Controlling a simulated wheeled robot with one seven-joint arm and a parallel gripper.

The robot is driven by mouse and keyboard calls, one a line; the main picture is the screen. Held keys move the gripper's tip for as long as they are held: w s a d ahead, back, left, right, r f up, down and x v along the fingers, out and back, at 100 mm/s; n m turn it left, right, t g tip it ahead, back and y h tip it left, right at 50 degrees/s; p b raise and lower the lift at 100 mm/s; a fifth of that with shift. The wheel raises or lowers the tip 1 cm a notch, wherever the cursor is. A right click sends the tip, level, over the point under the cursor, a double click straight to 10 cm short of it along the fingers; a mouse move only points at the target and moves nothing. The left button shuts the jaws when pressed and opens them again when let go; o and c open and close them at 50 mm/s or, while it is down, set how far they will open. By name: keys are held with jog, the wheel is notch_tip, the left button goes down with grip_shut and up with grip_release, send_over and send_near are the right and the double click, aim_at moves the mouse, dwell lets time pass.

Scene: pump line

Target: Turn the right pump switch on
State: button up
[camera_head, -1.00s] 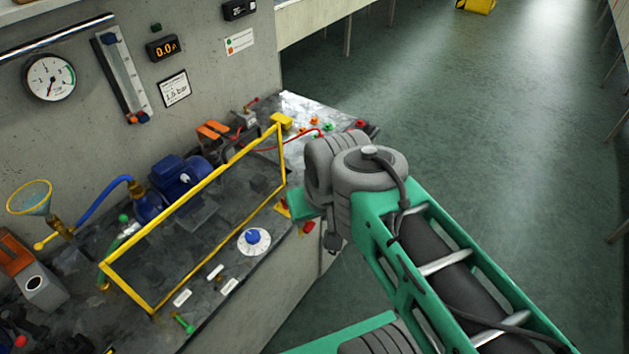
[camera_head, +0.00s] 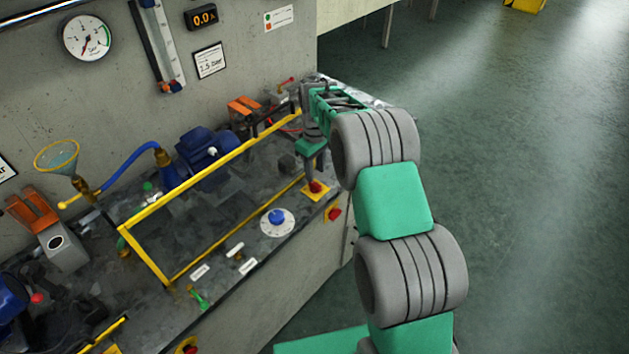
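A red knob on a yellow plate (camera_head: 318,191) sits on the bench top near its front edge, at the right end of the yellow frame. A second red switch on yellow (camera_head: 333,213) is on the bench's front face just below it. I cannot tell for sure which is the right pump switch, or read its setting. My gripper (camera_head: 313,178) points down, its narrow dark end just above or touching the top red knob. My arm hides part of the area behind. The fingers are too small to tell open from shut.
The yellow frame (camera_head: 205,175) stands left of my gripper, with a blue pump (camera_head: 207,150) behind it. A white dial with a blue knob (camera_head: 277,219) is nearby. Another red switch on yellow (camera_head: 187,346) is at the bottom. The floor (camera_head: 510,200) right is clear.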

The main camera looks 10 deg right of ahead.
aim_at(315, 183)
notch_tip(315, 183, down, 5)
jog(key=shift+f+p, duration=0.1)
jog(key=shift+p, duration=0.3)
jog(key=shift+c, duration=0.2)
grip_shut()
